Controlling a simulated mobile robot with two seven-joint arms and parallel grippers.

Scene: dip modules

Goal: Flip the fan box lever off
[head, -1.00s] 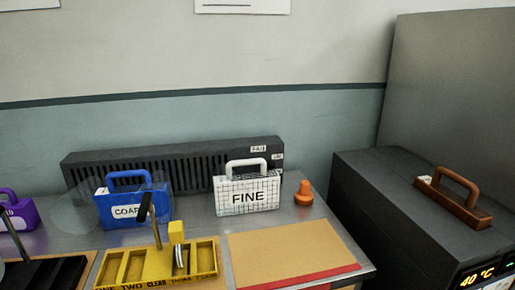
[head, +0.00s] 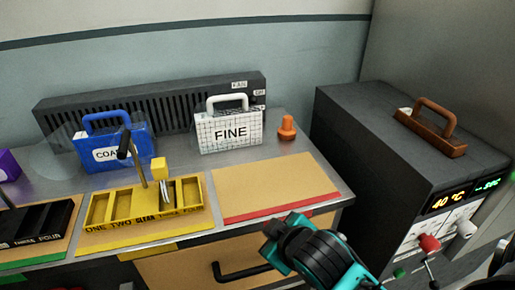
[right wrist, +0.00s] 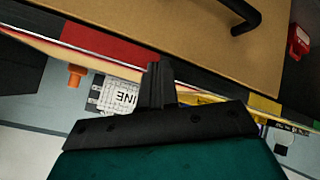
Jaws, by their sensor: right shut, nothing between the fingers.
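The fan box is the long dark slatted box (head: 150,107) at the back of the bench, against the wall. Small white labels, one seeming to read FAN, are on its right end. I cannot make out a lever on it; the white FINE case (head: 228,134) stands in front of part of it. My right gripper (head: 279,236) is low at the bench's front edge, before the cork mat, well apart from the fan box. It is shut and empty, and also shows in the right wrist view (right wrist: 158,82). My left gripper is not in view.
A blue case (head: 125,146) and yellow slotted rack (head: 143,205) with a dark-handled upright stand left. An orange knob-shaped piece (head: 287,128) stands right of the FINE case. The cork mat (head: 270,188) is bare. A dark machine (head: 400,165) with red and white knobs stands right.

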